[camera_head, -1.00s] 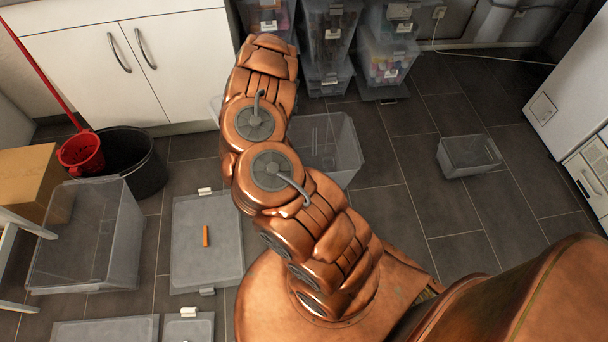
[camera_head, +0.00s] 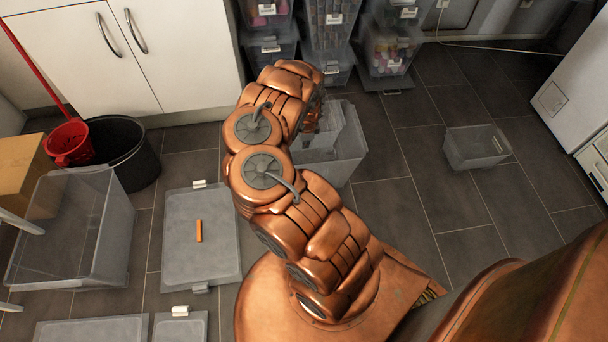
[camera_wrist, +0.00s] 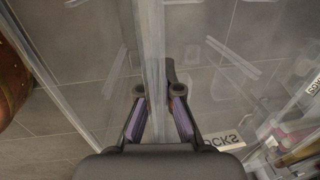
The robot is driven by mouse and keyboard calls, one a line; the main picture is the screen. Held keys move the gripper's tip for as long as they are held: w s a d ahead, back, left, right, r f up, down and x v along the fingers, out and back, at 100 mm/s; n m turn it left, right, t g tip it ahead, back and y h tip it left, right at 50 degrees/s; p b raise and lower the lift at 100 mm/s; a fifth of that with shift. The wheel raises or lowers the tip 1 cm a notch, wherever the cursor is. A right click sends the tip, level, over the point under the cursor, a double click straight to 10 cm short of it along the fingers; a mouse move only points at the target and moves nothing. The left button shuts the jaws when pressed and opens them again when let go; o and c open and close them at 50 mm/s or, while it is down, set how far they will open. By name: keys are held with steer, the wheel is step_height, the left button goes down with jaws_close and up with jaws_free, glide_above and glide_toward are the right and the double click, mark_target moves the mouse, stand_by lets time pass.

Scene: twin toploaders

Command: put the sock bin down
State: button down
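The sock bin is a clear, translucent tub. In the wrist view its wall (camera_wrist: 153,40) runs between the fingers of my gripper (camera_wrist: 158,92), which are closed about it. My forearm hides the gripper in the head view.
Labelled bins (camera_head: 330,45) stand stacked at the back. A small empty bin (camera_head: 476,147) sits on the floor at right, a large one (camera_head: 75,235) at left. A lid (camera_head: 202,250) with an orange bar (camera_head: 199,230) lies left of my arm. Open floor is at right centre.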

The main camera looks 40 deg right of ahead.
steer(key=shift+f+b, duration=5.3)
steer(key=shift+f, duration=3.9)
steer(key=c, duration=1.8)
jaws_free()
steer(key=shift+f, duration=0.15)
steer(key=shift+c, duration=0.2)
steer(key=o, duration=0.5)
